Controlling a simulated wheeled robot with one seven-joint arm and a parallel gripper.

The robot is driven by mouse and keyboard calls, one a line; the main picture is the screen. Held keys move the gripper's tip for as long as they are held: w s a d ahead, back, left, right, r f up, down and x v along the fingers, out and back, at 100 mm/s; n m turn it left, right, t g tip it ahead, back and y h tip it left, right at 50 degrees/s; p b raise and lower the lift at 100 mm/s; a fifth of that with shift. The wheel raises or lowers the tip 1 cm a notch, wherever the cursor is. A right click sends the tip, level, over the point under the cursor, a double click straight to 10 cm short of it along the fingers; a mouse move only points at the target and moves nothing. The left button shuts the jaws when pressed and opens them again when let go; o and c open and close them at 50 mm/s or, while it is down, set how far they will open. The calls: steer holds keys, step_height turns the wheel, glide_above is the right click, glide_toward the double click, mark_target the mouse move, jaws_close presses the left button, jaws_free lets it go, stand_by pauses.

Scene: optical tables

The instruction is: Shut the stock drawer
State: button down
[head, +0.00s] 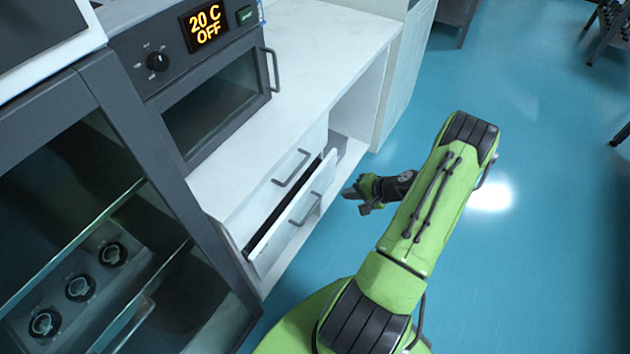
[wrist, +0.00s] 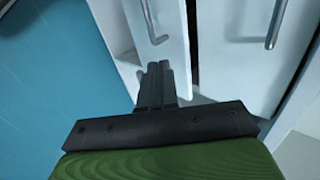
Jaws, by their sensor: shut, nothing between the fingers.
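The stock drawer (head: 294,214) is the lower of two drawers in the white bench and stands partly open, with a dark gap above its front. It has a grey bar handle (head: 305,208). In the wrist view the open drawer's front (wrist: 172,45) is ahead of my fingers. My gripper (head: 350,193) is shut and empty, just to the right of the drawer front in the head view. In the wrist view its fingertips (wrist: 159,68) point at the drawer front near its lower edge. I cannot tell whether they touch it.
The upper drawer (head: 270,190) is closed, with its own handle (head: 291,168). An oven (head: 215,95) reading "20 C OFF" sits on the white bench top (head: 300,75). A glass-fronted cabinet (head: 150,190) stands at left.

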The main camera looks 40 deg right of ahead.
steer(key=b, duration=0.3)
glide_toward(308, 191)
steer(key=x, duration=0.5)
steer(key=shift+d+f, duration=0.15)
steer(key=shift+f, duration=0.4)
steer(key=shift+w, duration=0.3)
steer(key=w, duration=0.1)
steer(key=w+a+b, duration=0.1)
steer(key=w, duration=0.2)
steer(key=shift+w+a, duration=0.2)
steer(key=shift+a, duration=0.2)
steer(key=shift+w+a+r, duration=0.1)
steer(key=shift+r, duration=0.1)
